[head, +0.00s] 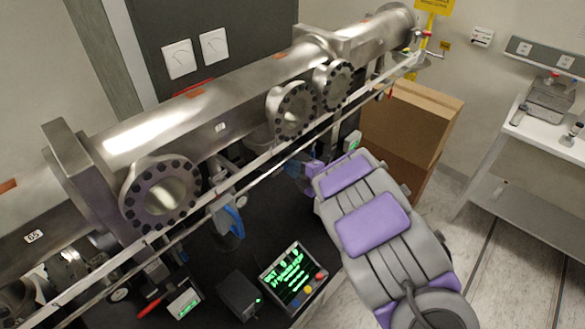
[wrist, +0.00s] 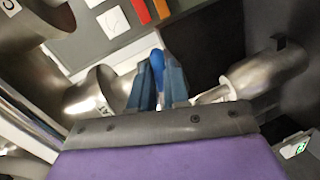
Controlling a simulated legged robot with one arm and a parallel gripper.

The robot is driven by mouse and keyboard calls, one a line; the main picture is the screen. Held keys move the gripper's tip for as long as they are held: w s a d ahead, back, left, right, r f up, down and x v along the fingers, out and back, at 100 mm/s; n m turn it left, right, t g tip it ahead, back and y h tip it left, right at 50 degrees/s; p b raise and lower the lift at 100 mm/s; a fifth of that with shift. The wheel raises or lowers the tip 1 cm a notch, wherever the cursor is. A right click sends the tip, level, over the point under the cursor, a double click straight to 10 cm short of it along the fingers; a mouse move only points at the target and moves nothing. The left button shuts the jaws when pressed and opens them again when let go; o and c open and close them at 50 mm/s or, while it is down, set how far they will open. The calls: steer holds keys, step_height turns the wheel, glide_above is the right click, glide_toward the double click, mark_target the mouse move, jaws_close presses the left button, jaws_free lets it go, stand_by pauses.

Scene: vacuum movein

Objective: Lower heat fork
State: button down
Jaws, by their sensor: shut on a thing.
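In the wrist view my gripper (wrist: 160,80) has its two blue-grey fingers close together around a bright blue handle (wrist: 157,58), likely the heat fork's. The fingers hide most of it. In the head view my gripper (head: 297,170) is below the long steel tube (head: 235,98), at the right of the black bench top. The held handle is too small or hidden to make out there. Another blue-handled metal piece (head: 233,220) hangs under the tube, left of my gripper. I cannot tell whether it is a fork.
The flanged tube and a thin white rail (head: 270,157) run diagonally above the bench. A lit control screen (head: 290,277) and a small meter (head: 184,302) stand on the bench. Cardboard boxes (head: 412,115) are behind my arm. Floor shows at the right.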

steer(key=shift+d+f, duration=0.15)
steer(key=shift+f, duration=0.05)
steer(key=s+a+f+m+g+y+p, duration=0.2)
steer(key=m+p, duration=0.6)
steer(key=m, duration=0.5)
steer(key=shift+s+a+f+g+y, duration=0.45)
steer(key=shift+s+f+y, duration=0.25)
steer(key=shift+s+f, duration=0.45)
steer(key=shift+w+f+m, duration=0.1)
steer(key=shift+m, duration=0.2)
steer(key=c, duration=1.5)
jaws_free()
steer(key=o, duration=0.4)
steer(key=shift+r, duration=0.25)
